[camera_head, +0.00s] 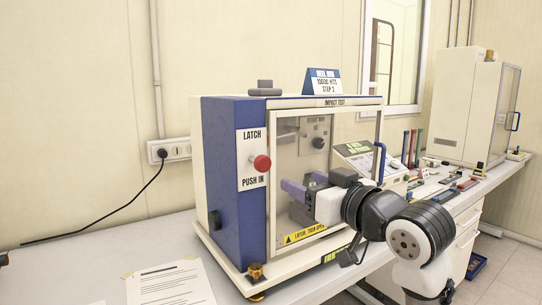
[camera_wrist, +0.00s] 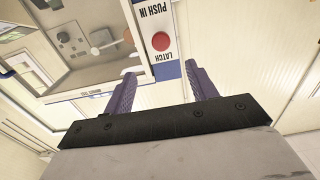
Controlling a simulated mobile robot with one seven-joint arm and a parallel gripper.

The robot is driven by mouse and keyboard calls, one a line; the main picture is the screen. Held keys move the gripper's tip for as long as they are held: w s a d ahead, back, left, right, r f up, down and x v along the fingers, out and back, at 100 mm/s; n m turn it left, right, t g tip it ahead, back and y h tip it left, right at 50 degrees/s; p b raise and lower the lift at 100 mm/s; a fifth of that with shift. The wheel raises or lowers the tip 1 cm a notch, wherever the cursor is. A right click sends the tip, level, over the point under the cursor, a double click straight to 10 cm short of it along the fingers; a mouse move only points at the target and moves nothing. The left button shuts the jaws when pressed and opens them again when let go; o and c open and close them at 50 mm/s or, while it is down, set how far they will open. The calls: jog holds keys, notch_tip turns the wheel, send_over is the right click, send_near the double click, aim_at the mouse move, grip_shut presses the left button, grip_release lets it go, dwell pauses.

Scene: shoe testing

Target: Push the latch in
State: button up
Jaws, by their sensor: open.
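The latch is a round red knob (camera_head: 262,163) on a white label reading "LATCH PUSH IN", on the blue side panel (camera_head: 222,170) of the impact test machine. The knob also shows in the wrist view (camera_wrist: 161,42), upside down and beyond the fingertips, between them. My gripper (camera_head: 287,188) has two purple fingers and is in front of the machine's clear door, right of and a little below the knob. In the wrist view its fingers (camera_wrist: 160,68) are apart with nothing between them. It does not appear to touch the knob.
The machine's framed clear door (camera_head: 276,130) looks closed, with a blue handle (camera_head: 379,160) at its right. A paper sheet (camera_head: 168,285) lies on the table (camera_head: 95,262) at the front left. Small tools and another cabinet (camera_head: 466,110) stand to the right.

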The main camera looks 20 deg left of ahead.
aim_at(265, 165)
jog(key=p+x, duration=0.4)
jog(key=x, duration=0.8)
jog(key=shift+w+a+r, duration=0.1)
jog(key=shift+a+r, duration=0.05)
jog(key=shift+a, duration=0.05)
jog(key=shift+w+a+p, duration=0.3)
jog(key=shift+w+a, duration=0.1)
jog(key=shift+a, duration=0.1)
grip_shut()
